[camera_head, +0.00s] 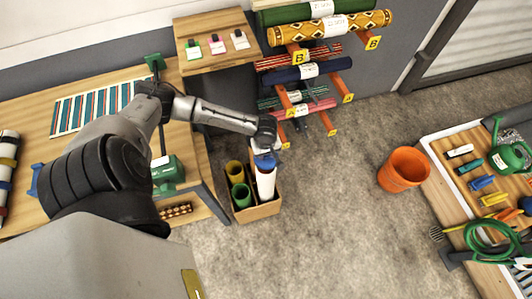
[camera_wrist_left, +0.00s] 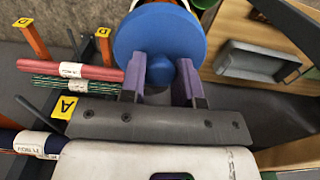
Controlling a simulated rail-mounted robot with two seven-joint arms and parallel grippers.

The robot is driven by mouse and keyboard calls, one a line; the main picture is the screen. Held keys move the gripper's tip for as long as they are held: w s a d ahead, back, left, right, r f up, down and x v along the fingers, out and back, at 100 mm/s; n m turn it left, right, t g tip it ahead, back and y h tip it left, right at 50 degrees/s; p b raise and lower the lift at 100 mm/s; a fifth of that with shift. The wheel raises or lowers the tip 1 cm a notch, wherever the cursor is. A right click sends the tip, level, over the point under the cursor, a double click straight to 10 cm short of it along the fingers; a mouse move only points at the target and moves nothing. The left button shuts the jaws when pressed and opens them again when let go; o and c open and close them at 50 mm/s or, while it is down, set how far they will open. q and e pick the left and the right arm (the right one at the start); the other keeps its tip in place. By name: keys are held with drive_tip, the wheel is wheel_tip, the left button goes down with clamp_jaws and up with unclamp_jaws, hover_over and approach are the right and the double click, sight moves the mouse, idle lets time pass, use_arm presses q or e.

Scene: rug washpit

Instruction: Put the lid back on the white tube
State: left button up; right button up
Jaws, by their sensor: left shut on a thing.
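A white tube (camera_head: 266,185) stands in a cardboard box (camera_head: 262,211) in the head view. The blue lid (camera_head: 264,161) is right at its top end; I cannot tell whether it is seated or just above. My left gripper (camera_head: 265,151) reaches it from above. In the left wrist view the blue lid (camera_wrist_left: 150,42) is a wide disc, and the purple fingers of my left gripper (camera_wrist_left: 163,85) are shut on its knob (camera_wrist_left: 186,80). The disc hides most of the tube behind it. My right gripper is not in view.
A yellow tube (camera_head: 234,169) and a green tube (camera_head: 242,194) stand in the same box, left of the white one. A wooden table (camera_head: 200,165) is to the left. Rolled rugs hang on a rack behind. An orange bucket (camera_head: 403,170) stands right, with open floor between.

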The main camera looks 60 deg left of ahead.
sight(266, 160)
use_arm(q)
drive_tip(key=shift+f+b, duration=1.75)
drive_tip(key=shift+b, duration=0.55)
drive_tip(key=shift+f, duration=1)
drive_tip(key=shift+p, duration=0.7)
drive_tip(key=shift+p, duration=0.3)
drive_tip(key=shift+p, duration=0.4)
drive_tip(key=shift+p, duration=0.5)
drive_tip(key=shift+f, duration=0.15)
idle(0.4)
